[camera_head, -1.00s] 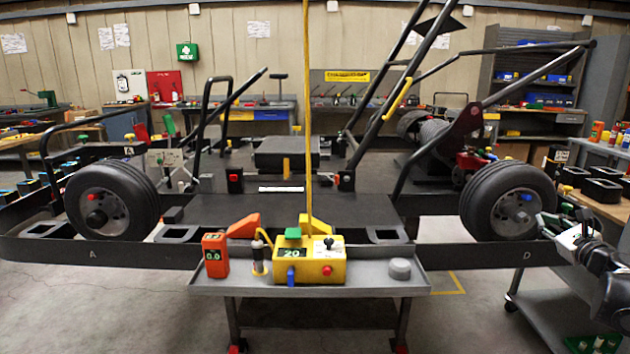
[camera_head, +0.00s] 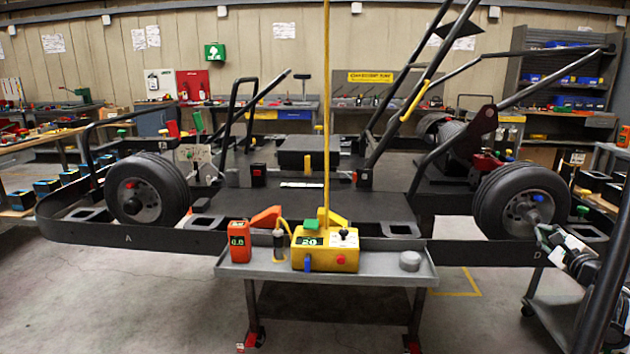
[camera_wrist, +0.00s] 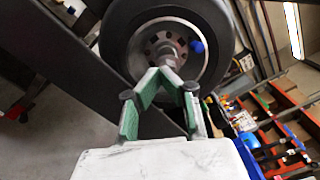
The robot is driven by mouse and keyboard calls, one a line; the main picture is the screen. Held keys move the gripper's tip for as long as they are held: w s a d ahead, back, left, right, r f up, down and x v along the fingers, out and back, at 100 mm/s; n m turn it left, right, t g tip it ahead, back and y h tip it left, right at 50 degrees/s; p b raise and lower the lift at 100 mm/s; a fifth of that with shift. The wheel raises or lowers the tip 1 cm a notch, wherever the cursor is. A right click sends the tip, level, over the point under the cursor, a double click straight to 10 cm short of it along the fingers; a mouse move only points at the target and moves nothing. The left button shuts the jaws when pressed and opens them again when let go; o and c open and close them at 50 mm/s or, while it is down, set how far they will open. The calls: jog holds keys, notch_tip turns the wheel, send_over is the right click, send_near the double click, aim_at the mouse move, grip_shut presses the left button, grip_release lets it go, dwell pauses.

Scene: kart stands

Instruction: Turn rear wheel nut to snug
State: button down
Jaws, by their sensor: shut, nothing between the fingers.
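The rear wheel (camera_head: 490,203) is the black tyre at the right of the kart, by the letter D. A blue piece (camera_head: 537,197) sits on its hub face, off centre. The wrist view shows the wheel (camera_wrist: 118,45) at the top, with the blue piece (camera_wrist: 197,46) right of the grey hub (camera_wrist: 166,52). A nut cannot be told clearly from the hub end. My gripper (camera_head: 541,230) is just in front of the wheel, low and to the right. In the wrist view my gripper (camera_wrist: 166,76) has green-padded fingers, shut and empty, overlapping the hub's lower edge; contact cannot be told.
A grey cart (camera_head: 375,262) stands in front of the kart with a yellow box (camera_head: 325,255) and an orange meter (camera_head: 240,242). The black kart rail (camera_head: 455,252) runs below the wheel. Another cart (camera_head: 552,312) is under my arm. Floor at front left is clear.

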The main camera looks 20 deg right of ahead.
aim_at(535, 216)
jog(key=shift+x, duration=3.25)
jog(key=shift+s+d+r+b, duration=0.2)
jog(key=shift+d+r+b, duration=0.25)
jog(key=shift+d+r, duration=0.2)
jog(key=shift+a+r, duration=0.1)
jog(key=shift+a, duration=0.05)
